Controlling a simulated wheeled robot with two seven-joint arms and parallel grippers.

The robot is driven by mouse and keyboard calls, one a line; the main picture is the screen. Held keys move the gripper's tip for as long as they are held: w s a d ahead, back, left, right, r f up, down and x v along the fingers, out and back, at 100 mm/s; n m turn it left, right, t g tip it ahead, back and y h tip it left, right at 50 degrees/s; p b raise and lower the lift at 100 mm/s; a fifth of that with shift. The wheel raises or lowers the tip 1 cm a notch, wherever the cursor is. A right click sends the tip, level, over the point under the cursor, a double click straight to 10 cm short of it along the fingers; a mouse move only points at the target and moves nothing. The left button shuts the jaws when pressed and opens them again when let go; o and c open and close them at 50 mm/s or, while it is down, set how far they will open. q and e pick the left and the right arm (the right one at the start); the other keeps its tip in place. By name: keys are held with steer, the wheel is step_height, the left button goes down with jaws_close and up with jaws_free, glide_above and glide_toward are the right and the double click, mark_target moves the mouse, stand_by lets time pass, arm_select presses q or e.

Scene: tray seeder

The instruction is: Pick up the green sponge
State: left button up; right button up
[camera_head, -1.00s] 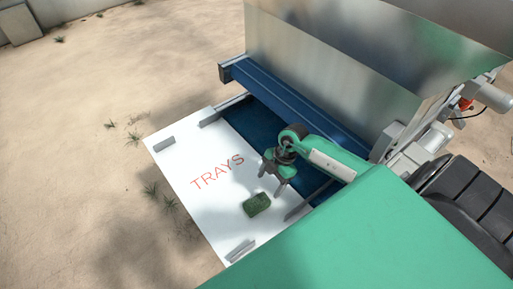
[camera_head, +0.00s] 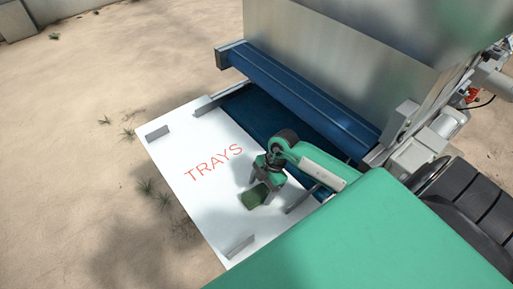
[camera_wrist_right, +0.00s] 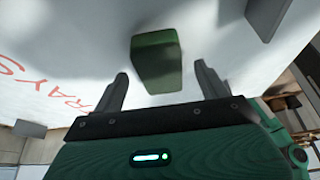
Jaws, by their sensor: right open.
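The green sponge (camera_head: 254,197) lies on the white board marked TRAYS (camera_head: 205,205), right of the red lettering. It also shows in the right wrist view (camera_wrist_right: 157,62), ahead of and partly between the fingers. My right gripper (camera_head: 261,190) is open and right over the sponge in the head view. In the wrist view its two fingers (camera_wrist_right: 160,85) stand apart with the sponge's near end between them. The fingers do not visibly touch it. My left gripper is in neither view.
Low grey brackets stand on the board, one (camera_head: 157,132) at the far left and one (camera_head: 240,246) at the near edge. A blue conveyor belt (camera_head: 258,112) and a large metal hopper (camera_head: 320,50) are behind. Sandy ground (camera_head: 70,150) lies left of the board.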

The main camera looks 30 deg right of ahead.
steer(key=shift+b+x, duration=0.4)
steer(key=shift+x, duration=0.55)
steer(key=c, duration=1)
steer(key=shift+r, duration=0.1)
